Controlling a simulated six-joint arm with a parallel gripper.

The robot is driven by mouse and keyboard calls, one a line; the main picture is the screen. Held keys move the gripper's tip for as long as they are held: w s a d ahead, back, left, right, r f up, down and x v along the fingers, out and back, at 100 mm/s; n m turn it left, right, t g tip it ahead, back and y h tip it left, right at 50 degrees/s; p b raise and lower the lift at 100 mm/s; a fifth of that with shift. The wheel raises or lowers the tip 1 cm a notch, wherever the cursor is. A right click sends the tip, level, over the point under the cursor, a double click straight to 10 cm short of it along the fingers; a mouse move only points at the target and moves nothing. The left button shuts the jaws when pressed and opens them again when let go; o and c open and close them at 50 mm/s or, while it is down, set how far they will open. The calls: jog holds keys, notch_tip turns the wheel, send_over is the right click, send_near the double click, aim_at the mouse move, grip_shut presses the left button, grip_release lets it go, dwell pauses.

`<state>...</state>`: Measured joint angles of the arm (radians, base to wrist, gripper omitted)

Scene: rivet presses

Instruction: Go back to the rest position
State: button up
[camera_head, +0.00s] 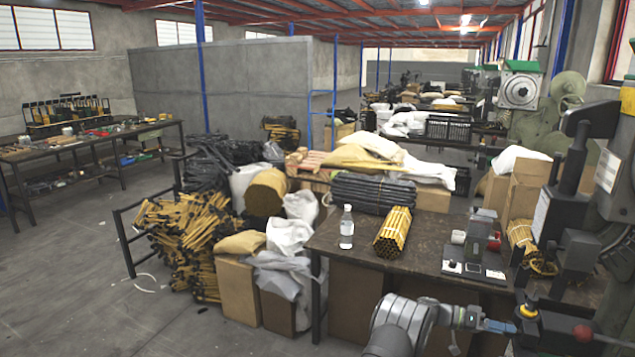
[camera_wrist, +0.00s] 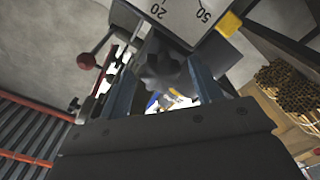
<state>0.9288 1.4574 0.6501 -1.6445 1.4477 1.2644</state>
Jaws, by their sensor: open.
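My gripper (camera_head: 499,327) is at the lower right in the head view, beside the press at the right edge. In the wrist view, its two blue-grey fingers (camera_wrist: 160,85) stand apart, so it is open. A dark star-shaped knob (camera_wrist: 165,75) shows between the fingers in the wrist view. I cannot tell whether they touch it. Nothing appears to be held. The press (camera_head: 575,190) is a dark machine with a yellow-collared button (camera_head: 528,311) and a red ball knob (camera_head: 582,332) close to my gripper.
Cardboard boxes (camera_head: 526,185) stand behind. Wrist view: a scale plate (camera_wrist: 190,18) and red ball (camera_wrist: 86,61) are near the fingers.

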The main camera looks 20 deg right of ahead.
jog(key=shift+m, duration=3.9)
jog(key=n, duration=0.9)
jog(key=shift+n, duration=0.3)
